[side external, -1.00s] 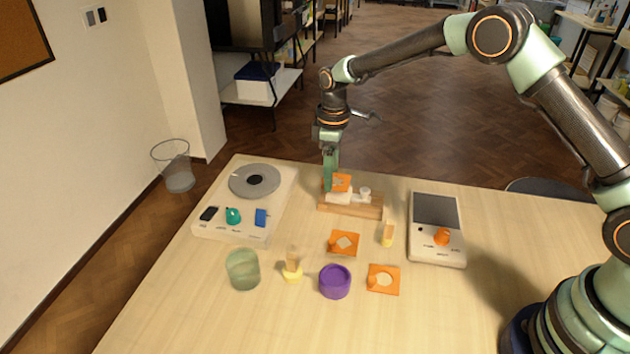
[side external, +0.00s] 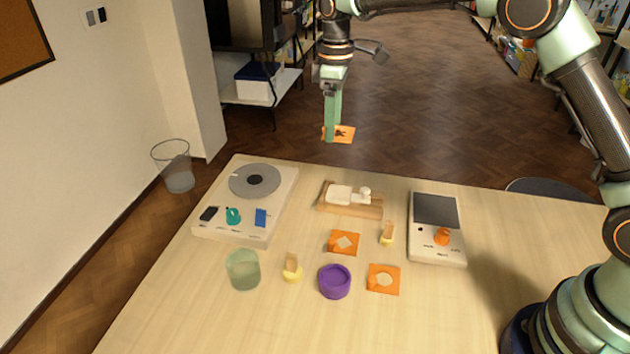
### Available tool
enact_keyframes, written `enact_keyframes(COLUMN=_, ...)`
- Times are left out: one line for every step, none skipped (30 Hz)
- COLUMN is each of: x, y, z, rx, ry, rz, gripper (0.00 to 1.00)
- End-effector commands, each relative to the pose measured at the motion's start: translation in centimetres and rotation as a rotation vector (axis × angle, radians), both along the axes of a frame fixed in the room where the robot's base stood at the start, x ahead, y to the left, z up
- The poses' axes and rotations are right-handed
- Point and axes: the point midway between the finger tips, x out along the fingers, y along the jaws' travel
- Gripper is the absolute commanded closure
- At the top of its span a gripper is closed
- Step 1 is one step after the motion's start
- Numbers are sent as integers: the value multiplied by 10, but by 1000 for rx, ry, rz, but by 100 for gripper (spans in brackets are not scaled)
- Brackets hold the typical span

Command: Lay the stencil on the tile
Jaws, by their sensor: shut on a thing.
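My gripper (side external: 331,137) is shut on an orange stencil (side external: 344,134) with a dark-looking cutout. It holds the stencil in the air, above and beyond the table's far edge in the picture. A white flat piece, perhaps the tile (side external: 339,195), lies on a wooden board (side external: 350,210) at the back of the table. The held stencil is well clear of it. Two more orange stencils lie on the table: one with a diamond cutout (side external: 333,249) near the middle, one with a roundish cutout (side external: 394,288) nearer the front.
A purple round pot (side external: 335,283) and a greenish cup (side external: 243,271) stand at the front. Small yellow-based pieces stand left (side external: 292,269) and right (side external: 387,234). A wheel unit (side external: 205,230) is at left, a dark-panelled device (side external: 437,210) at right.

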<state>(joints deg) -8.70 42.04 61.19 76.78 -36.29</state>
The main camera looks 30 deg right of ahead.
Motion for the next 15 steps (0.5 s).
enact_keyframes(x=-2, y=-1, z=-18, rx=-1, ry=6, rz=1, gripper=87)
enact_keyframes(x=-3, y=-2, z=-26, rx=-1, ry=6, rz=1, gripper=87)
enact_keyframes(x=-4, y=-2, z=-37, rx=-1, ry=6, rz=2, gripper=87)
enact_keyframes(x=-5, y=-2, z=-45, rx=-1, ry=5, rz=3, gripper=87)
enact_keyframes(x=-6, y=-3, z=-51, rx=-1, ry=5, rz=3, gripper=87)
enact_keyframes(x=-7, y=-3, z=-59, rx=0, ry=3, rz=4, gripper=87)
enact_keyframes(x=-8, y=-3, z=-63, rx=-1, ry=2, rz=4, gripper=87)
enact_keyframes(x=-8, y=-4, z=-67, rx=0, ry=1, rz=4, gripper=87)
enact_keyframes(x=-9, y=-4, z=-71, rx=0, ry=0, rz=5, gripper=87)
enact_keyframes(x=-9, y=-4, z=-74, rx=0, ry=0, rz=5, gripper=87)
enact_keyframes(x=-10, y=-4, z=-76, rx=0, ry=0, rz=5, gripper=87)
enact_keyframes(x=-10, y=-4, z=-79, rx=0, ry=0, rz=5, gripper=87)
enact_keyframes(x=-10, y=-4, z=-81, rx=0, ry=0, rz=5, gripper=87)
enact_keyframes(x=-10, y=-4, z=-83, rx=0, ry=-1, rz=5, gripper=87)
enact_keyframes(x=-10, y=-4, z=-86, rx=0, ry=-1, rz=5, gripper=87)
